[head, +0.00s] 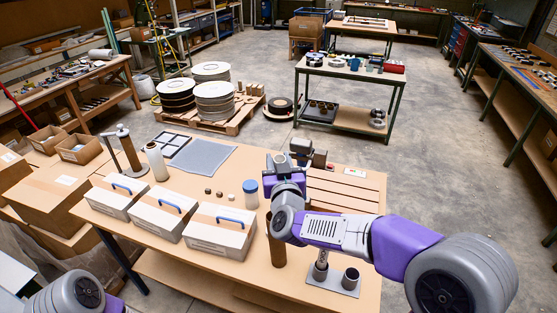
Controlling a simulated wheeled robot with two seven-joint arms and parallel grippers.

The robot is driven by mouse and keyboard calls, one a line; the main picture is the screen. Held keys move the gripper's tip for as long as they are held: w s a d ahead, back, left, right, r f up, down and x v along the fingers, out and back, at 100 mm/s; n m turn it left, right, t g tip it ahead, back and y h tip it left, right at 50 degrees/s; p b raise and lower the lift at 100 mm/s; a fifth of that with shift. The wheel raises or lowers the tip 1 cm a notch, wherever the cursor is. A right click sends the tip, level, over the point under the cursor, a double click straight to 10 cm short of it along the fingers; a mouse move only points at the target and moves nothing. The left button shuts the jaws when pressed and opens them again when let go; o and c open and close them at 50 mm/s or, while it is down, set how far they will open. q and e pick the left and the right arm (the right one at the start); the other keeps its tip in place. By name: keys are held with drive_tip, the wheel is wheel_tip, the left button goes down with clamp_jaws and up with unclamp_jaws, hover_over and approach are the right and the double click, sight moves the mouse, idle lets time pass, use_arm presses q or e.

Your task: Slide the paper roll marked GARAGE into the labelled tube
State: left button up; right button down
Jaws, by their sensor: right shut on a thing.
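My right gripper (286,172) is over the table, beyond my own wrist, which hides most of its fingers. It is shut on what looks like a pale paper roll (280,158); only the top end shows, and no marking is readable. A brown tube (277,248) stands upright below my wrist. Its mouth and any label are hidden, so I cannot tell whether the roll is above or inside it. Another upright whitish roll (155,162) stands at the left of the table, beside a brown post (130,152) with a metal arm. My left gripper is out of view.
Three white boxes with blue handles (206,226) line the table's front left. A blue-lidded jar (250,193) and small brown pieces stand mid-table. A grey plate with short metal cylinders (334,282) is front right. A grey mat (203,158) lies at the back.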

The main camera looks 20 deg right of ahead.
drive_tip(key=shift+f+b, duration=5.35)
drive_tip(key=shift+f, duration=0.85)
drive_tip(key=c, duration=0.6)
unclamp_jaws()
drive_tip(key=shift+c, duration=0.2)
drive_tip(key=s, duration=0.7)
drive_tip(key=shift+s+a, duration=0.25)
drive_tip(key=shift+a, duration=0.2)
